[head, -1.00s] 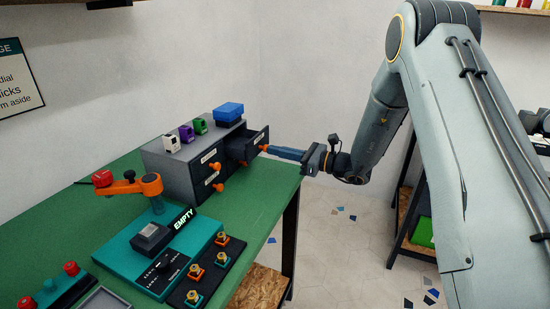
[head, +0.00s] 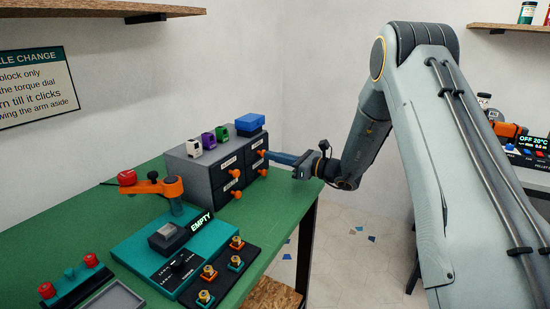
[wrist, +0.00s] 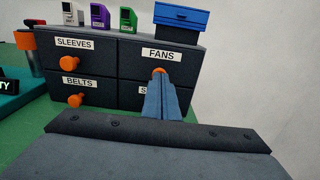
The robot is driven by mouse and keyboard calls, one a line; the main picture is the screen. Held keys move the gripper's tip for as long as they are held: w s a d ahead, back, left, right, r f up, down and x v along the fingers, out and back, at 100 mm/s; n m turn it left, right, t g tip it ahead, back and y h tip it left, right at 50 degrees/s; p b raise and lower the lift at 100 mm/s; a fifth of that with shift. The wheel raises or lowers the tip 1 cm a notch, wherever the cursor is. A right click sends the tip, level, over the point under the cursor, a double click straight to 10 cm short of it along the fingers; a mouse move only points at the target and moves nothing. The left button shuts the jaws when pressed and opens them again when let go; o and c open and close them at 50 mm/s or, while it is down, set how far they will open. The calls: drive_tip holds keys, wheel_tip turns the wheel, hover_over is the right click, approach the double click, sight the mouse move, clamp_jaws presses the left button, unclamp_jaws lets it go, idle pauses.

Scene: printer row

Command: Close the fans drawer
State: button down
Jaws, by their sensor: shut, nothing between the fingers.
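The fans drawer (wrist: 181,58) is the upper right drawer of a dark grey cabinet (head: 186,174) on the green bench. Its front looks flush with the sleeves drawer (wrist: 73,52) beside it. Its orange knob (wrist: 158,71) shows just past my gripper's tips. My gripper (wrist: 159,84) is shut and empty, with its tips at the knob, touching or very close to it. In the head view my gripper (head: 270,155) reaches the cabinet from the right. It partly hides the lower right drawer's label in the wrist view.
A blue box (head: 250,122) and small white, purple and green blocks (head: 208,140) sit on the cabinet. The belts drawer (wrist: 85,91) looks shut. A teal device (head: 160,255) and an orange arm (head: 150,186) stand in front on the bench.

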drive_tip(key=b+v, duration=0.2)
drive_tip(key=v, duration=1.2)
drive_tip(key=s+a+f+n+g, duration=0.1)
drive_tip(key=s+a+n+g, duration=0.1)
drive_tip(key=s, duration=0.2)
drive_tip(key=s+a+n+g+h, duration=0.1)
drive_tip(key=s+a+n+g, duration=0.1)
drive_tip(key=s+a, duration=0.1)
drive_tip(key=s+a+f+n+g+h, duration=0.1)
drive_tip(key=s+a+n+g, duration=0.1)
drive_tip(key=s, duration=0.3)
drive_tip(key=shift+a+f+g, duration=0.3)
drive_tip(key=shift+a+g, duration=0.2)
drive_tip(key=s+d+f+n+g+h, duration=0.15)
drive_tip(key=s+n+h, duration=0.3)
drive_tip(key=s, duration=0.45)
drive_tip(key=s+d+f+n+g+h, duration=0.1)
drive_tip(key=s+f+n+g+h, duration=0.2)
drive_tip(key=s+n, duration=0.45)
drive_tip(key=s+d+n+t+h, duration=0.1)
drive_tip(key=s+d+n+h, duration=0.4)
drive_tip(key=s+d+n, duration=0.1)
drive_tip(key=shift+s+d+r+n, duration=0.2)
drive_tip(key=shift+s+d+n, duration=0.1)
drive_tip(key=shift+d, duration=0.1)
drive_tip(key=shift+t+h, duration=0.25)
